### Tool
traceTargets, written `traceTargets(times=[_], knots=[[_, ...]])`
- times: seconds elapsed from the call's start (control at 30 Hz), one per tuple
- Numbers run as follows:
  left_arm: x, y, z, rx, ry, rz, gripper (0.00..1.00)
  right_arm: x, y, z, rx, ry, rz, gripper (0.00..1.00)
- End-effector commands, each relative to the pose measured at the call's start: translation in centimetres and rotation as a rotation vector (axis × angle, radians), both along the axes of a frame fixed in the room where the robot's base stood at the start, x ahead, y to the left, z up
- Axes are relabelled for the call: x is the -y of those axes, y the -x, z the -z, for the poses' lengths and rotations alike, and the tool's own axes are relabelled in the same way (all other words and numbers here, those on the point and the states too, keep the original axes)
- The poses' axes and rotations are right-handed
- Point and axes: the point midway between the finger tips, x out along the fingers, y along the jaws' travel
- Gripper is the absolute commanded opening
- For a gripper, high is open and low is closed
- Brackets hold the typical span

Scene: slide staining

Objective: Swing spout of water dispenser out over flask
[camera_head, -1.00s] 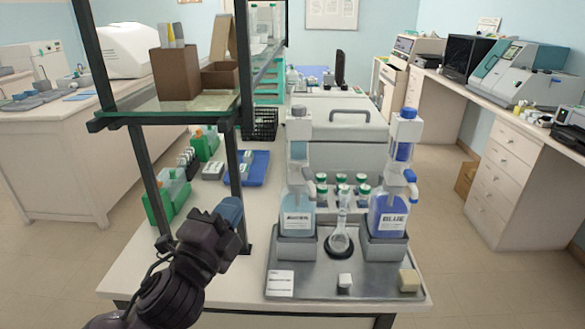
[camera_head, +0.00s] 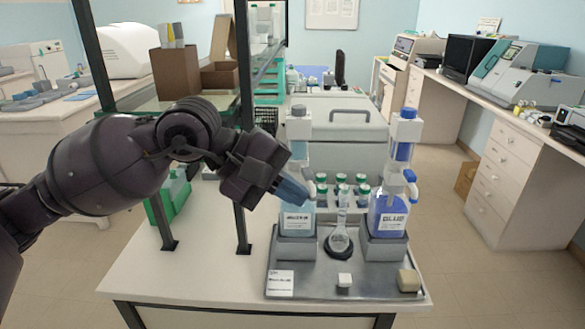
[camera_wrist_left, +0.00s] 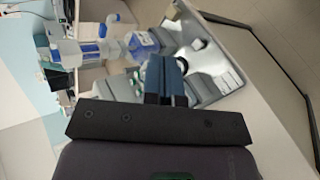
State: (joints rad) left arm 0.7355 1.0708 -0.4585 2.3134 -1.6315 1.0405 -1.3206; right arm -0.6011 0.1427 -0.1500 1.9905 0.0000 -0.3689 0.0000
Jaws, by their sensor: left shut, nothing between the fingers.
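The water dispenser (camera_head: 297,222) is a clear bottle with a pale label and grey cap, standing in a grey holder on the left of the metal tray (camera_head: 320,285). Its spout (camera_head: 311,186) shows just right of my gripper. The small clear flask (camera_head: 340,238) stands in a dark ring between the two dispensers. My left gripper (camera_head: 294,191) is shut and empty, with its blue fingertips at the upper front of the water dispenser, partly covering it. I cannot tell whether they touch it. In the left wrist view the shut fingers (camera_wrist_left: 165,80) hide part of the tray. My right gripper is out of view.
The blue dispenser (camera_head: 388,215) stands in its own holder at the tray's right. Several green-capped bottles (camera_head: 341,188) stand behind the flask. A dark shelf post (camera_head: 242,215) rises left of the tray.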

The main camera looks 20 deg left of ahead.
Motion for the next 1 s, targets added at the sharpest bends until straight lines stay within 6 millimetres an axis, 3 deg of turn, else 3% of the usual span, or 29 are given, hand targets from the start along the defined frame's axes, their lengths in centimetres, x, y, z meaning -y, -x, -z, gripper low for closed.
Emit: traceTargets(times=[0.2,0.4,0.63,1.0], knots=[[-6.2,-3.6,-2.2,0.261,-0.479,-0.042,0.00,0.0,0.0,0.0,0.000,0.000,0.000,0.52],[-9.3,-4.8,-3.8,0.339,-0.678,-0.079,0.00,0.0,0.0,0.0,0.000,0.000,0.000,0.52],[-9.3,-5.7,-2.8,0.342,-0.697,-0.081,0.00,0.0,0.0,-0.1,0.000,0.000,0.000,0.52],[-7.9,-9.2,2.3,0.339,-0.694,-0.081,0.00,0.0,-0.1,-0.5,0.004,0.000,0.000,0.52]])
